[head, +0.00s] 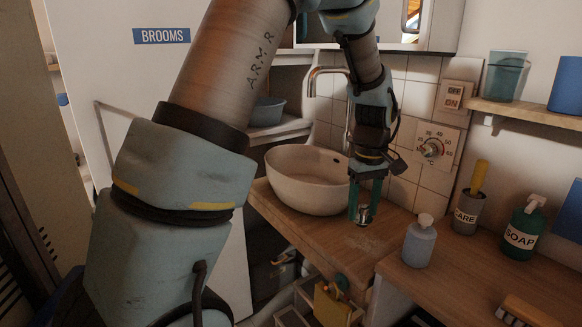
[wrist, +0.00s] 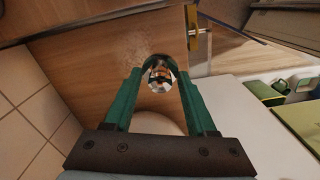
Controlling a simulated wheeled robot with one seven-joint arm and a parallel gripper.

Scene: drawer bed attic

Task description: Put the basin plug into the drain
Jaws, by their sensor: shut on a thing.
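The basin (head: 309,184) is a round white bowl on the wooden counter, below a tall curved tap (head: 322,70). Its drain is hidden from this angle. My gripper (head: 362,217) points down just right of the basin, over the counter. It is shut on the basin plug (head: 362,222), a small shiny metal piece. In the wrist view the plug (wrist: 160,72) sits between the green fingertips, above the wooden counter. A pale edge of the basin (wrist: 158,123) shows behind the gripper there.
A tiled wall with a dial (head: 431,148) is behind. Open drawers (head: 300,302) are below the counter.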

